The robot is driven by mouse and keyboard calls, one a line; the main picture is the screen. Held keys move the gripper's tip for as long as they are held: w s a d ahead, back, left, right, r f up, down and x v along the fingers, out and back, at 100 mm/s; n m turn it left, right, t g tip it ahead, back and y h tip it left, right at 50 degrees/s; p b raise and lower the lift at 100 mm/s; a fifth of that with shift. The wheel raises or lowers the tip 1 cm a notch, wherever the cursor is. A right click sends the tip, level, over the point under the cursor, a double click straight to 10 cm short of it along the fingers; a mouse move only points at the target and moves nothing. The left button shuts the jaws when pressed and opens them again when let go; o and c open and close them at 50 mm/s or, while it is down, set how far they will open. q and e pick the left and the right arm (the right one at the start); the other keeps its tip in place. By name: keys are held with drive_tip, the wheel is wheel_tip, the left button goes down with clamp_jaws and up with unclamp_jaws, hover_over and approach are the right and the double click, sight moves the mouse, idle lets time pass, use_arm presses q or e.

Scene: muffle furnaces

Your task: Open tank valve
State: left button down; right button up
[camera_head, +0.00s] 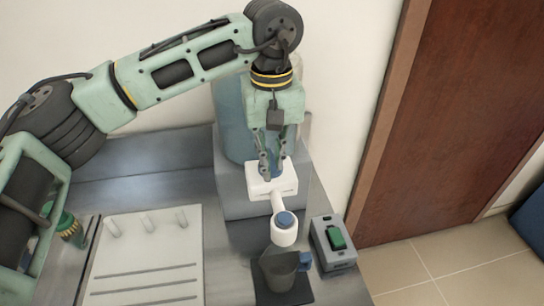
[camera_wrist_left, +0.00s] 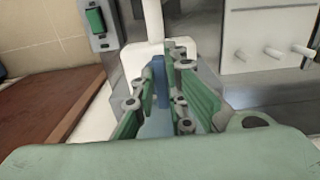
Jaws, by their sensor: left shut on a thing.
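The tank is a bluish, see-through cylinder (camera_head: 232,125) on a grey base, partly hidden behind my left arm. Its white valve body (camera_head: 265,185) sticks out at the front, with a white spout that ends in a round, blue-capped outlet (camera_head: 285,222). My left gripper (camera_head: 271,170) points down at the valve body. In the left wrist view a blue valve lever (camera_wrist_left: 158,75) stands between the fingers of the left gripper (camera_wrist_left: 160,95), which are shut on it. The lever is hidden by the fingers in the head view. My right gripper is not in view.
A clear jug (camera_head: 277,270) with a blue handle stands on a dark mat below the outlet. A grey box with a green switch (camera_head: 336,237) is to its right.

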sight(272, 163)
use_arm(q)
drive_tip(key=c, duration=1.8)
unclamp_jaws()
drive_tip(key=shift+r, duration=0.1)
wheel_tip(272, 163, up, 12)
